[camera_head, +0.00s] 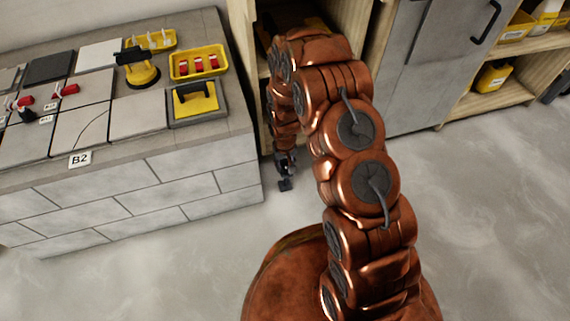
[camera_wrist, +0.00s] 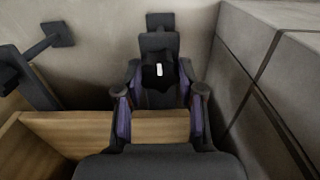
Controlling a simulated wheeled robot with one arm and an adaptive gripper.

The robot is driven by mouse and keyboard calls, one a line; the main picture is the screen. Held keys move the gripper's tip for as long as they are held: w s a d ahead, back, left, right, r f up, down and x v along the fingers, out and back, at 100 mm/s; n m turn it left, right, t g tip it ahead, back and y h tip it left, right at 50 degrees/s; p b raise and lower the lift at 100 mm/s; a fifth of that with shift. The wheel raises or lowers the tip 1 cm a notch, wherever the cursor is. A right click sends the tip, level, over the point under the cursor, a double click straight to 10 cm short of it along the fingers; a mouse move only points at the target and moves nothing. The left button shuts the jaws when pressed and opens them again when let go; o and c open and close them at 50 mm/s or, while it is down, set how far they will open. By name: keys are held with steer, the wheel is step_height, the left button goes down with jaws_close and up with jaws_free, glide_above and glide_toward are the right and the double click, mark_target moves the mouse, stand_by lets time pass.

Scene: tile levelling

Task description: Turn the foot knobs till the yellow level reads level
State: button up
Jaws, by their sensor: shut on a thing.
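My gripper (camera_head: 285,172) hangs low between the tiled bench and the wooden shelf in the head view, partly hidden by my arm. In the wrist view my gripper (camera_wrist: 160,100) is shut, its two fingers on either side of a dark lobed knob (camera_wrist: 159,73) with a white mark. A dark stem and a square pad (camera_wrist: 160,20) show beyond the knob. I cannot make out a yellow level in either view, so its reading does not show.
The tiled bench (camera_head: 180,170) carries a yellow tray of red pieces (camera_head: 198,63) and a yellow suction tool (camera_head: 142,76). In the wrist view a grey block wall (camera_wrist: 270,80) stands right, a wooden board (camera_wrist: 80,127) lies close, and dark metal parts (camera_wrist: 40,85) are left.

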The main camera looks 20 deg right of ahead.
steer(key=shift+r+p, duration=0.15)
steer(key=shift+p, duration=0.2)
steer(key=shift+m+p, duration=0.7)
steer(key=m+p, duration=0.3)
steer(key=shift+s, duration=0.1)
steer(key=m+p, duration=0.1)
steer(key=m, duration=0.1)
steer(key=shift+m+p, duration=0.35)
steer(key=shift+m, duration=1.65)
steer(key=shift+f, duration=0.2)
steer(key=o, duration=1.1)
steer(key=shift+o, duration=0.2)
